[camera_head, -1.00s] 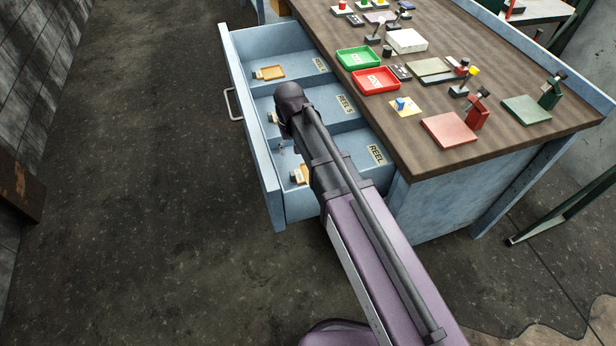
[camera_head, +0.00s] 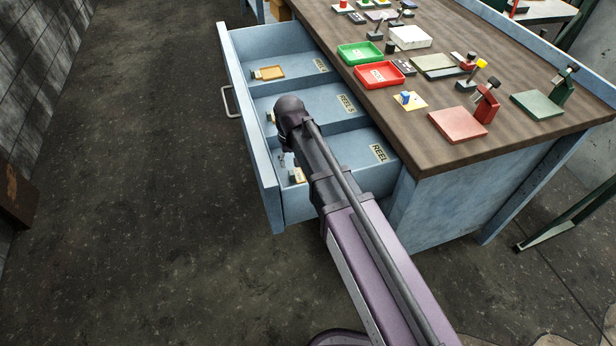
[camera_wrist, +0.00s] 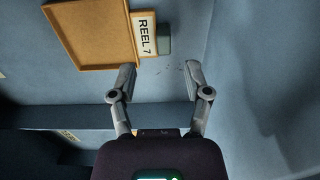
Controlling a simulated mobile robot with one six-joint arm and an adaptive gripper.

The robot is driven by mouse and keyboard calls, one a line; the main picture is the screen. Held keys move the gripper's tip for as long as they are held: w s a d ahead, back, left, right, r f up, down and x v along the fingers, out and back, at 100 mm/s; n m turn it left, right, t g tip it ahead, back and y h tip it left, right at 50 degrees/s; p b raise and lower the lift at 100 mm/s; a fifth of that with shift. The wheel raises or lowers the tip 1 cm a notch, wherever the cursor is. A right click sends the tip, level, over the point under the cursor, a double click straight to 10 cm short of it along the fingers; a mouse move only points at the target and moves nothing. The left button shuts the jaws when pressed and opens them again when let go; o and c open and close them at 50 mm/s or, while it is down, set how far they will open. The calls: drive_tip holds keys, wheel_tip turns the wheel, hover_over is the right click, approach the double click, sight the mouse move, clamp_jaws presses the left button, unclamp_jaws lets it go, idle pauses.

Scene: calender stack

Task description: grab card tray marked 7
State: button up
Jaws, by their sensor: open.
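The card tray marked REEL 7 (camera_wrist: 92,32) is a shallow tan tray with a raised rim, at the upper left of the wrist view. Its white label (camera_wrist: 145,35) and a grey-green block (camera_wrist: 164,38) are at its right end. My gripper (camera_wrist: 158,72) is open and empty, its fingertips apart and just below the label end in the picture. In the head view, a tan tray (camera_head: 299,175) shows partly in the nearest drawer compartment, mostly hidden by my arm. My gripper is largely hidden there too.
The open blue drawer (camera_head: 268,195) has dividers between its compartments. The far compartment holds another tan tray (camera_head: 268,72); the middle one is partly hidden. The wooden desktop (camera_head: 450,95) beside it carries red and green trays and several small items.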

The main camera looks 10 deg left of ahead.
sight(291, 172)
idle(0.4)
drive_tip(key=shift+s+a+f+b, duration=0.1)
drive_tip(key=shift+f+b, duration=1.2)
drive_tip(key=shift+f, duration=0.05)
drive_tip(key=shift+s+a+f+b, duration=0.1)
drive_tip(key=shift+f+b, duration=1.2)
clamp_jaws()
